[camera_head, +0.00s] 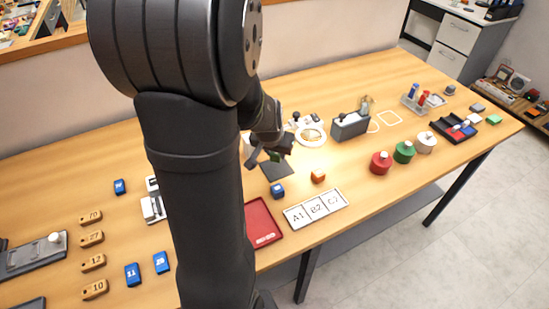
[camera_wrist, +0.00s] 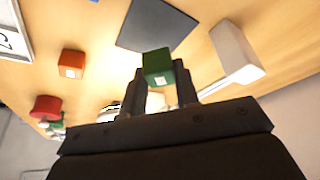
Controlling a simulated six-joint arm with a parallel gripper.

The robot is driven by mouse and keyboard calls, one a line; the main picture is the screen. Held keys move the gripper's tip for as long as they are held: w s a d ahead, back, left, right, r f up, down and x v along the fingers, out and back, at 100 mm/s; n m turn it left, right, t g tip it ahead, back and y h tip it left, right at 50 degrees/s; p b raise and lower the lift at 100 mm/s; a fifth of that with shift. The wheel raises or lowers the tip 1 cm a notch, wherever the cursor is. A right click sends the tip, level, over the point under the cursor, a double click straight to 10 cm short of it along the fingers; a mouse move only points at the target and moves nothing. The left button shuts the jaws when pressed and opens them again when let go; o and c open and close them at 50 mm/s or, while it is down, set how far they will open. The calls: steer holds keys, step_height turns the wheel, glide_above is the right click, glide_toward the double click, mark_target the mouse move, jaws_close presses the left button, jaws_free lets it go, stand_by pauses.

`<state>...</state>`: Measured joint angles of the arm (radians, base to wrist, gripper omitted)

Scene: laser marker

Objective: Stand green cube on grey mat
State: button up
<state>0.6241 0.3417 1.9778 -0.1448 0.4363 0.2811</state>
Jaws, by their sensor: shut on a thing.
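My gripper (camera_wrist: 161,78) is shut on the green cube (camera_wrist: 157,66), which sits between the two fingertips in the wrist view. The flat dark grey mat (camera_wrist: 158,22) lies beyond the cube there, and the cube's top edge overlaps the mat's near edge in the picture. In the head view my gripper (camera_head: 268,152) is over the back part of the grey mat (camera_head: 274,171). The green cube cannot be made out there. The mat looks empty; the cube's height above the table is hard to tell.
An orange cube (camera_head: 318,176) and a blue cube (camera_head: 277,191) stand near the mat. A red tray (camera_head: 262,223) and a white lettered plate (camera_head: 316,208) lie in front. A white block (camera_wrist: 235,52) is right of my gripper in the wrist view.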

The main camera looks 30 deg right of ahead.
mark_target(275, 157)
steer(key=shift+f, duration=1.85)
steer(key=shift+f, duration=0.1)
steer(key=o, duration=0.9)
steer(key=shift+o, duration=0.2)
steer(key=v, duration=1.2)
steer(key=x, duration=1.2)
steer(key=shift+f, duration=0.1)
steer(key=shift+r, duration=0.2)
